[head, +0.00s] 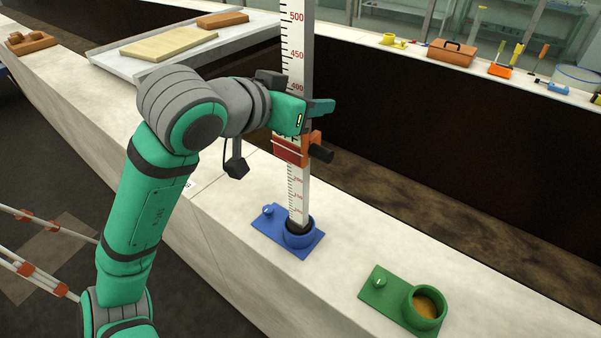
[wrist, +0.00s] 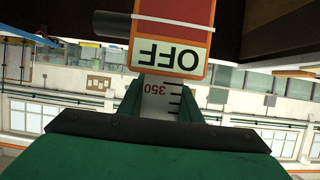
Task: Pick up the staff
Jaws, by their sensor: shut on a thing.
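The staff (head: 298,190) is a tall white measuring rod with black marks and red numbers. It stands upright with its foot in the round cup of a blue holder (head: 272,232) on the pale ledge. My gripper (head: 305,108) is shut on the staff, above an orange clamp (head: 297,148) with a black knob. In the wrist view the staff (wrist: 160,98) shows between my green fingers near the 350 mark. The clamp's "OFF" label (wrist: 168,56) appears upside down there. The staff's foot is hidden inside the cup, so I cannot tell whether it touches the bottom.
A green holder (head: 385,300) with an empty-looking brown-bottomed cup sits to the right on the ledge. A dark channel (head: 420,130) runs behind. A grey tray (head: 110,65) with boards lies at the upper left. An orange toolbox (head: 452,52) stands on the far ledge.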

